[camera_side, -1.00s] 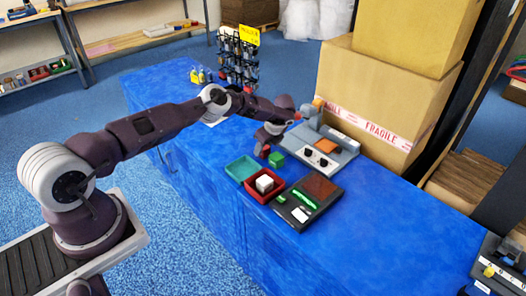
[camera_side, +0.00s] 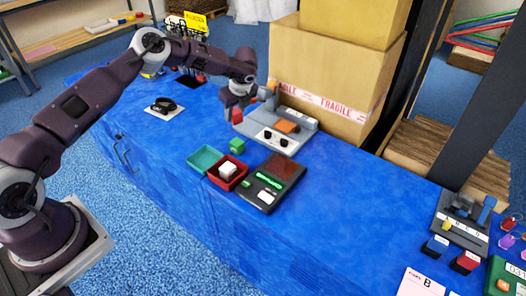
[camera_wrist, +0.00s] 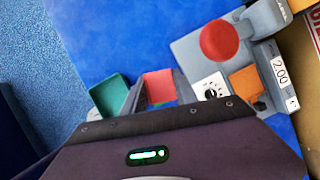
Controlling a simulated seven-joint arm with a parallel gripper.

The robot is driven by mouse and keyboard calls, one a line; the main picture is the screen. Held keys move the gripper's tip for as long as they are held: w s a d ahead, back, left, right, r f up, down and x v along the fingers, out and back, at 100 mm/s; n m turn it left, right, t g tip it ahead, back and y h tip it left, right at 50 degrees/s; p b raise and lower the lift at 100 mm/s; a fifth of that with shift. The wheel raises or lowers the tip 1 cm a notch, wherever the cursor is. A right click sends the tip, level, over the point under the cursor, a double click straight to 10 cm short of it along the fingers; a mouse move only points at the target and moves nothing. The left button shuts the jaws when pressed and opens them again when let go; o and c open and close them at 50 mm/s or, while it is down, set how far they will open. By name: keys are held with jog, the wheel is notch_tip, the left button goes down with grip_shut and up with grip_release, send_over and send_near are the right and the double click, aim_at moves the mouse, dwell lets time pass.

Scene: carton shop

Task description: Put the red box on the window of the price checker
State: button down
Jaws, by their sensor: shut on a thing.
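My gripper (camera_side: 237,106) is shut on the red box (camera_side: 237,116), held above the counter near the left end of a grey machine. In the wrist view the red box (camera_wrist: 159,85) shows between the fingers. The price checker seems to be the flat black unit (camera_side: 262,198) with a dark red window (camera_side: 280,166), a lit green bar and a white label. Its window looks bare. It lies nearer the camera and to the right of my gripper. In the wrist view I cannot make it out behind my gripper body.
The grey machine (camera_side: 252,127) has an orange pad (camera_side: 287,127), black knobs and a round red top (camera_wrist: 219,41). A green cube (camera_side: 237,146), a teal tray (camera_side: 204,159) and a red tray (camera_side: 227,184) holding a white cube stand nearby. Tall cartons (camera_side: 330,70) stand behind.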

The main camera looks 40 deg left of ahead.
jog(key=w+d+r+m+t+h, duration=0.2)
jog(key=d+m, duration=0.6)
jog(key=d, duration=0.4)
jog(key=m+t+h, duration=0.1)
jog(key=m+h, duration=0.1)
jog(key=m, duration=0.4)
send_over(285, 164)
jog(key=a, duration=0.1)
jog(key=shift+m, duration=0.5)
jog(key=f, duration=0.3)
jog(key=s+f, duration=0.1)
jog(key=f, duration=0.2)
jog(key=d+f, duration=0.1)
jog(key=f, duration=0.2)
jog(key=shift+s+f, duration=0.2)
jog(key=shift+s, duration=0.05)
jog(key=shift+f, duration=0.15)
jog(key=c, duration=1)
grip_release()
jog(key=shift+o, duration=0.2)
